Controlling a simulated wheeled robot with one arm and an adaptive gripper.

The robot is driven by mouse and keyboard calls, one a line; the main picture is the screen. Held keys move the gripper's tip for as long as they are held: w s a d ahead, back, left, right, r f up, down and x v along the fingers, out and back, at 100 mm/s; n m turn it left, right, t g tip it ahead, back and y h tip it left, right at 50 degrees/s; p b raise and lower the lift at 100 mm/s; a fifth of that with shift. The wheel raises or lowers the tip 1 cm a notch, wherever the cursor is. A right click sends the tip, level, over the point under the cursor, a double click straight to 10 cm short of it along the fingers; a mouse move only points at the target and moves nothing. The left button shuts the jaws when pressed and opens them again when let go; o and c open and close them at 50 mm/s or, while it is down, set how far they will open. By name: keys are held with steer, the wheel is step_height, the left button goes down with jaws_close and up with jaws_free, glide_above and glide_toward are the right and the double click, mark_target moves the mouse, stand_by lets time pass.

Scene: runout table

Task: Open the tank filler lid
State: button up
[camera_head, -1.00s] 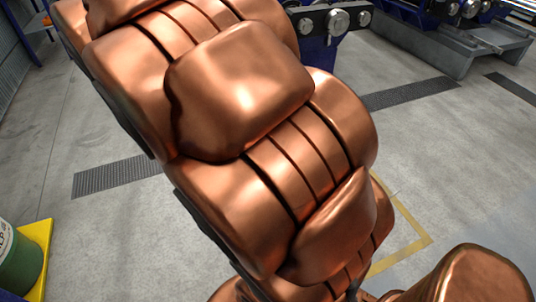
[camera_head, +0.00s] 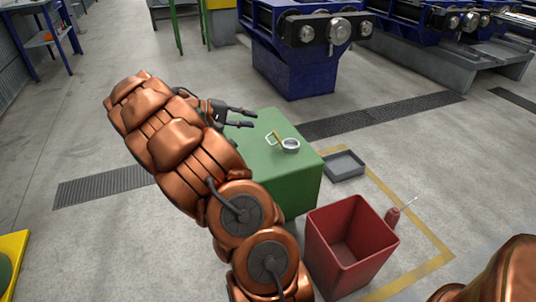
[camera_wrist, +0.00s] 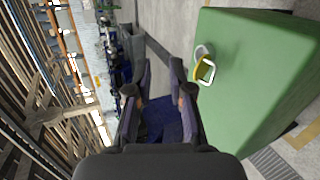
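The green tank (camera_head: 298,185) stands on the floor in the middle of the head view and fills the right of the wrist view (camera_wrist: 255,85). On its top is a round grey filler (camera_head: 290,146) with a yellow piece and a pale loop handle (camera_head: 269,139) beside it. The wrist view shows the filler (camera_wrist: 203,49) and the loop handle (camera_wrist: 209,76) too. Whether the lid is shut I cannot tell. My gripper (camera_head: 254,119) is open and empty, above the tank's far left part, apart from the filler. Its fingers (camera_wrist: 161,66) show a gap in the wrist view.
A red open bin (camera_head: 328,255) stands in front of the tank. A grey tray (camera_head: 344,166) and a small red can (camera_head: 393,217) with a thin spout lie to the right. Blue machinery (camera_head: 290,75) is behind. A yellow line (camera_head: 430,232) marks the floor.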

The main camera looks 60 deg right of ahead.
steer(key=h+b, duration=0.2)
steer(key=b, duration=0.6)
glide_toward(268, 141)
steer(key=shift+s+d+f, duration=0.3)
steer(key=shift+d, duration=0.2)
steer(key=shift+s+d+f, duration=0.25)
steer(key=shift+d+f, duration=0.05)
steer(key=shift+d, duration=0.15)
steer(key=shift+b+x, duration=1.35)
steer(key=shift+x, duration=2.55)
steer(key=shift+r, duration=0.1)
jaws_close()
